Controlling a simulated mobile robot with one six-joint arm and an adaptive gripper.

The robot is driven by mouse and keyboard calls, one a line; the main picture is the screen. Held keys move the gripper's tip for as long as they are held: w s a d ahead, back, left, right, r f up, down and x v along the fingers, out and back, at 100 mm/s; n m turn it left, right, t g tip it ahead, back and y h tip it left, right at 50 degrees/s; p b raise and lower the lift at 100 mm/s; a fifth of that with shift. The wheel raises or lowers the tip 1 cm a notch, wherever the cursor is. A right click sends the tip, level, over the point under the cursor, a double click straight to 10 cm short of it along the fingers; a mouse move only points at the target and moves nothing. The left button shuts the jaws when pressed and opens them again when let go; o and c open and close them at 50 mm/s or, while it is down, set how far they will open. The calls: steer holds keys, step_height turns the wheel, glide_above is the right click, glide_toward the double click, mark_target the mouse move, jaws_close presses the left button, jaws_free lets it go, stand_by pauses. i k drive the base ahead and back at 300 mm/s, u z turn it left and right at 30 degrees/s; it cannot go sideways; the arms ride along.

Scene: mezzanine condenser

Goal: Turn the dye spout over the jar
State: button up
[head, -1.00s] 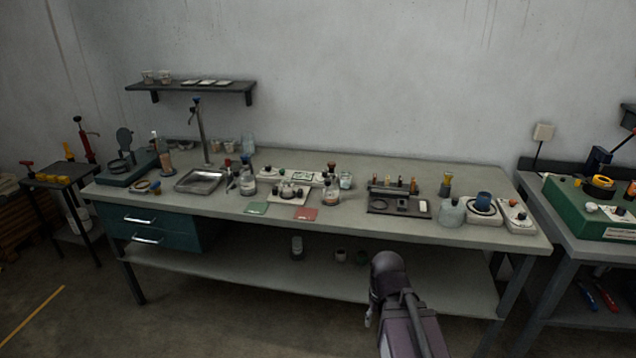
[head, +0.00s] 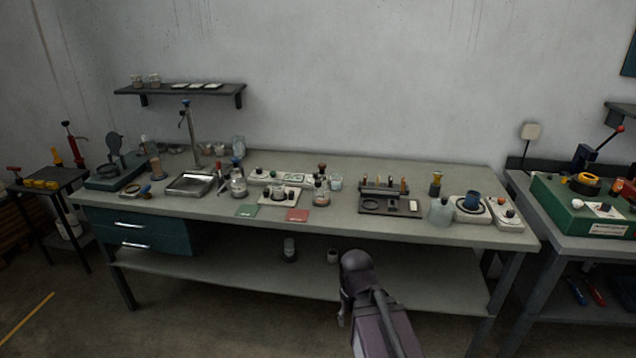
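A tall spout with a blue knob (head: 190,135) stands at the back left of the long bench, by a shallow metal tray (head: 191,184). It is the only clear spout I see, but I cannot tell for sure that it is the dye spout. Several small jars stand on the bench, among them a clear jar (head: 238,187) right of the tray and a jar (head: 321,192) near the middle. I cannot tell which jar is meant. My arm shows low in front of the bench; no gripper fingers can be made out. No part of it touches the bench top.
A dark tool tray (head: 390,205) and a large clear jar (head: 440,211) stand to the right. Another bench with a green machine (head: 580,208) is at far right. Floor shows at lower left.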

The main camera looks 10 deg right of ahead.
mark_target(318, 183)
steer(key=z, duration=0.05)
steer(key=i, duration=1)
steer(key=u, duration=0.05)
